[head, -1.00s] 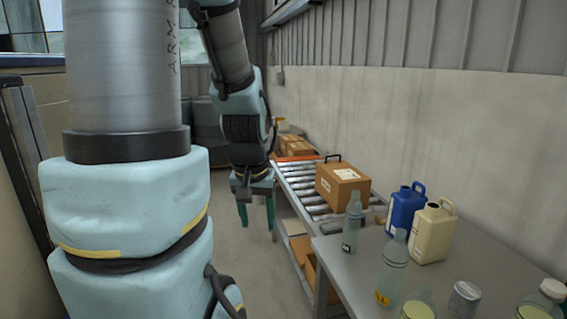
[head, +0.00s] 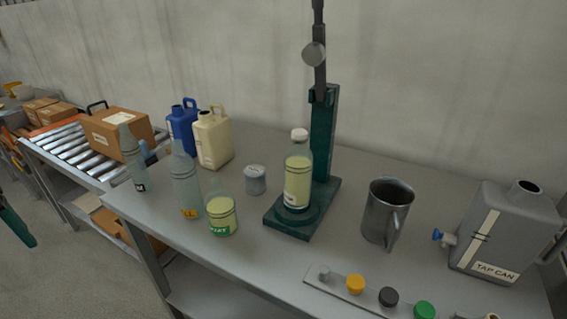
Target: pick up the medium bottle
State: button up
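Several bottles stand on the grey table. A slim clear bottle (head: 134,165) with a dark label is at the left end. A clear bottle (head: 185,187) with a yellow label stands in front of it. A short bottle (head: 221,212) with pale yellow liquid and a green label is nearest. A white-capped bottle (head: 298,172) with yellow liquid stands on a green stand (head: 322,135). I cannot tell for sure which is the medium one. One teal finger of my gripper (head: 16,227) shows at the left edge, far from the bottles. The other finger is out of frame; both were apart and empty earlier.
Blue (head: 183,125) and cream (head: 213,137) jugs stand behind the bottles, with a grey jar (head: 255,180) to their right. A metal mug (head: 386,210), a tap can (head: 505,232) and a strip of caps (head: 357,285) fill the right. A roller conveyor (head: 75,152) adjoins on the left.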

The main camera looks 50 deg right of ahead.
aim_at(299, 161)
jog(key=k+l+u, duration=0.3)
jog(key=k, duration=0.4)
jog(key=k+u, duration=0.3)
jog(key=k, duration=0.35)
